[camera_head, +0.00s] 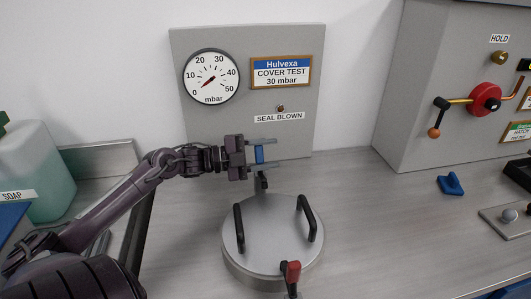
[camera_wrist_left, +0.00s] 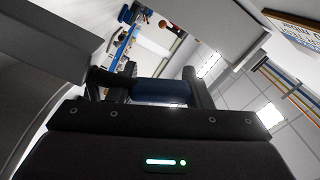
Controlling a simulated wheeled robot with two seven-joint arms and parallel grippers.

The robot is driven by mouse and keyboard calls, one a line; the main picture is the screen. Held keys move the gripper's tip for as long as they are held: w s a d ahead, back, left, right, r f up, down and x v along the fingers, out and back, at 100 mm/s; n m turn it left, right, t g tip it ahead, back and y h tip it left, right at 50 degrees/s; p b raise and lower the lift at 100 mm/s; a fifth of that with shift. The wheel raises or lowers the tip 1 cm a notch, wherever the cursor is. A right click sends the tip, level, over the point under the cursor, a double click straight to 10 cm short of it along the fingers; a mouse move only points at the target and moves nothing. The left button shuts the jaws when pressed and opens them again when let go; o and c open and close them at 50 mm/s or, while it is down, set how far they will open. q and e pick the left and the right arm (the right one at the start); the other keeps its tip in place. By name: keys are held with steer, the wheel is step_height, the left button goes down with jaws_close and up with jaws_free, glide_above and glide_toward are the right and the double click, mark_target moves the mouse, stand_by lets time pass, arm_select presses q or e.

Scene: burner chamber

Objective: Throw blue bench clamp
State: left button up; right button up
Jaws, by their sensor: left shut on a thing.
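The blue bench clamp stands at the back edge of the round metal cover (camera_head: 270,235). Its blue handle (camera_head: 259,154) is upright above a black clamp base (camera_head: 262,181). My left gripper (camera_head: 266,154) comes in from the left and is shut on the blue handle, one finger above or behind it and one in front. In the left wrist view the blue handle (camera_wrist_left: 160,92) lies across between the two dark fingers (camera_wrist_left: 155,85). The fingers partly hide it. My right gripper is not in view.
A red-handled clamp (camera_head: 291,272) is upright at the cover's front. Two black handles (camera_head: 239,228) stand on the cover. A panel with a gauge (camera_head: 211,77) stands behind, and a grey cabinet (camera_head: 440,90) at right.

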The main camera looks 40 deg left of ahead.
arm_select(q)
steer(key=shift+s+d+f+m+b, duration=0.1)
steer(key=shift+s+d+m+b, duration=0.3)
steer(key=shift+m, duration=0.65)
steer(key=shift+s+d+f+m+b, duration=0.15)
steer(key=shift+s+d+m, duration=0.25)
steer(key=shift+m, duration=0.65)
steer(key=shift+d+r, duration=0.1)
steer(key=o, duration=1.1)
steer(key=b+v, duration=0.1)
steer(key=v, duration=0.6)
steer(key=shift+s+a, duration=0.25)
steer(key=shift+s, duration=0.05)
